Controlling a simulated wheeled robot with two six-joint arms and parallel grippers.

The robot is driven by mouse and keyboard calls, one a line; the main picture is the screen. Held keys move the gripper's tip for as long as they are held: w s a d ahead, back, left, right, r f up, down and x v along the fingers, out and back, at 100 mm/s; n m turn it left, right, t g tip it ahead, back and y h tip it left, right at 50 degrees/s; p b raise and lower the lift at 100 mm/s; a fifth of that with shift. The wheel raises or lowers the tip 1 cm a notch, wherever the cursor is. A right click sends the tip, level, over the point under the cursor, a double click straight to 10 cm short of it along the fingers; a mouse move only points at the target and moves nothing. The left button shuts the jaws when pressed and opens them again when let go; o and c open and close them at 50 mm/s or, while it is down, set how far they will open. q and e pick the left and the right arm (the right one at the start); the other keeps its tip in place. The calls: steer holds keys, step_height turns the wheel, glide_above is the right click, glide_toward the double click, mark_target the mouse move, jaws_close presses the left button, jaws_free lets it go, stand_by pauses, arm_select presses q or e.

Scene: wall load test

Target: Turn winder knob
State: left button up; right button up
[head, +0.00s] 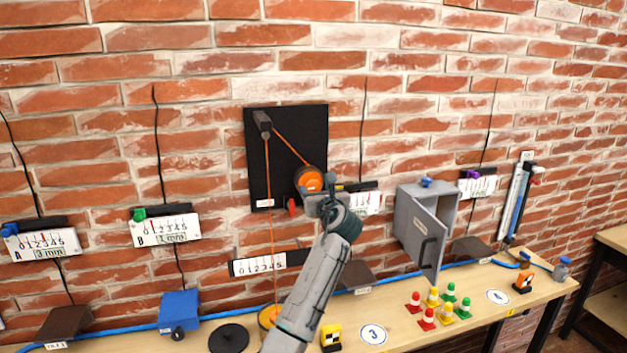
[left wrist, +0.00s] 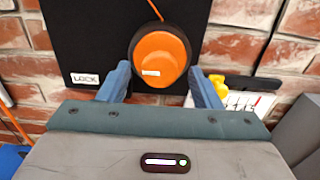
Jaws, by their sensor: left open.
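The winder knob (head: 309,181) is a round orange disc with a dark rim, mounted on a black wall panel (head: 262,150). In the left wrist view the knob (left wrist: 160,58) fills the space just beyond my left gripper (left wrist: 165,85). The two blue fingers are spread apart, one toward each lower side of the knob. I cannot tell if they touch it. In the head view my left gripper (head: 328,188) is at the knob's lower right and hides part of it. An orange cord (head: 267,190) runs from a dark peg on the panel. My right gripper is not in view.
Scale cards (head: 165,230) hang on the brick wall to both sides. A grey cabinet (head: 413,228) with its door ajar is to the right. Below, the wooden bench (head: 395,330) holds small cones (head: 432,297), a blue box (head: 180,310) and a black disc (head: 229,338).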

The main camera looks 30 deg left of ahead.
mark_target(315, 187)
arm_select(q)
steer(key=shift+p+x, duration=0.35)
steer(key=shift+x, duration=0.9)
steer(key=shift+w+a, duration=0.3)
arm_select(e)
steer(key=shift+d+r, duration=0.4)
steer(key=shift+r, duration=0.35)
arm_select(q)
steer(key=c, duration=0.9)
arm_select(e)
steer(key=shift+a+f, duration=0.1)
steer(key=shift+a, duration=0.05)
